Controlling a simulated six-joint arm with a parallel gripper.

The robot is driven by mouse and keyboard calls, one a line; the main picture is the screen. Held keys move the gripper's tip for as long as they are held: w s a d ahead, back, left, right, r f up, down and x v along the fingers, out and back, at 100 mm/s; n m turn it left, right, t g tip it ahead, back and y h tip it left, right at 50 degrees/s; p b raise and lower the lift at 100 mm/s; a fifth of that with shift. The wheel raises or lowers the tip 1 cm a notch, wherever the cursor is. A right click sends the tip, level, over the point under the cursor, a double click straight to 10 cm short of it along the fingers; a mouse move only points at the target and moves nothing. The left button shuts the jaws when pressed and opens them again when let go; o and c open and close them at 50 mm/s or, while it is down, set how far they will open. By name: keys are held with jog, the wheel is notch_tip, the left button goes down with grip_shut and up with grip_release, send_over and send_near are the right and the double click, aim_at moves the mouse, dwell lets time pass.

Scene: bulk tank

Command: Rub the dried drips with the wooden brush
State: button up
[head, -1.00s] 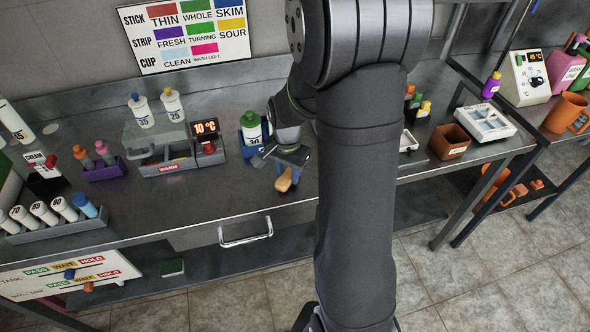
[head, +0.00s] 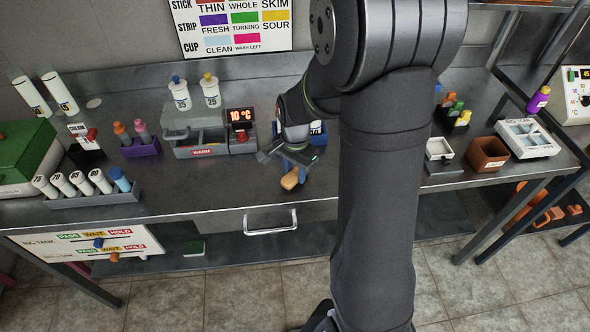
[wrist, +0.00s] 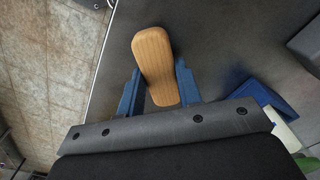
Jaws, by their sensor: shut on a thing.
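The wooden brush (wrist: 154,62) is a tan, rounded block. In the wrist view it sits between the two blue fingers of my gripper (wrist: 160,92), which is shut on it. In the head view the brush (head: 291,179) shows below my gripper (head: 296,161), over the bench near its front edge, to the right above the drawer handle. I cannot tell whether the brush touches the bench top. I cannot make out any dried drips in these views; my arm hides part of the bench.
A grey warm-bath unit (head: 200,143) with a 10 °C display stands left of my gripper. A blue holder (wrist: 262,97) is close on the right in the wrist view. Bare bench lies left of the gripper.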

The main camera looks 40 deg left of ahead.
jog(key=shift+w+d, duration=3.25)
notch_tip(320, 180, up, 8)
jog(key=shift+r, duration=0.1)
jog(key=w+d+r+m, duration=0.3)
jog(key=w+r, duration=1.2)
jog(key=w, duration=0.5)
jog(key=w+d+f, duration=0.1)
jog(key=d+f, duration=0.7)
jog(key=d, duration=0.4)
jog(key=w+d+f, duration=0.1)
jog(key=d+f, duration=0.7)
jog(key=d, duration=0.5)
jog(key=shift+w+f, duration=0.35)
jog(key=shift+f, duration=0.05)
